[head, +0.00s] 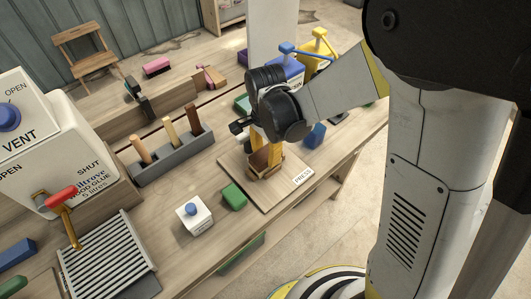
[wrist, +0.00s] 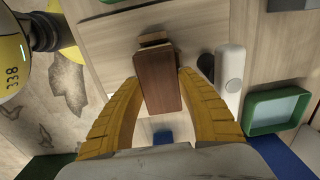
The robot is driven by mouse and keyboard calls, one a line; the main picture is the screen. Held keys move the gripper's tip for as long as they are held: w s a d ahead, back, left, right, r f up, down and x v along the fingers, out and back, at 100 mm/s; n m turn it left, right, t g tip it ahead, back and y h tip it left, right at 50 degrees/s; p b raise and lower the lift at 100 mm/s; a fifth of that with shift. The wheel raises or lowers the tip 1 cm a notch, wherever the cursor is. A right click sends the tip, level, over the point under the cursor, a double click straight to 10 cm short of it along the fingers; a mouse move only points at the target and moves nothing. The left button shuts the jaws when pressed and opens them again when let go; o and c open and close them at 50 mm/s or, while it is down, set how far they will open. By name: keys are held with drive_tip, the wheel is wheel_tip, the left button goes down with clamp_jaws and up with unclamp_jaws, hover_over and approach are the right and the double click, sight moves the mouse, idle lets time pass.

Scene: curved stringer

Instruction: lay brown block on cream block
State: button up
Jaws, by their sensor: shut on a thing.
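My gripper (head: 265,153) has yellow fingers and is over the board marked PRESS (head: 299,187). In the wrist view, the fingers of my gripper (wrist: 161,84) are closed on either side of the brown block (wrist: 162,78). The brown block also shows between the fingers in the head view (head: 262,157). A lighter wooden piece (head: 263,174) is low under the brown block on the board. Part of a lighter piece (wrist: 153,37) shows past the block's far end in the wrist view. I cannot tell whether it is the cream block or whether the blocks touch.
A grey rack (head: 173,160) with three upright wooden pieces stands left of the board. A green block (head: 234,196) and a white box with a blue knob (head: 194,216) are near its front left. A blue block (head: 315,135) lies to the right. A white glue dispenser (head: 75,140) stands far left.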

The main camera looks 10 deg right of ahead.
drive_tip(key=shift+f, duration=0.25)
drive_tip(key=o, duration=1.8)
drive_tip(key=shift+r, duration=0.15)
drive_tip(key=shift+r+p, duration=2.75)
drive_tip(key=shift+r, duration=1.2)
drive_tip(key=s+d+r+n+t+b, duration=0.4)
drive_tip(key=s+d+r+n+t, duration=0.3)
drive_tip(key=s+d+r+n, duration=0.3)
drive_tip(key=d+r+n, duration=0.1)
drive_tip(key=d, duration=0.2)
drive_tip(key=shift+s+d, duration=0.25)
drive_tip(key=shift+s, duration=0.15)
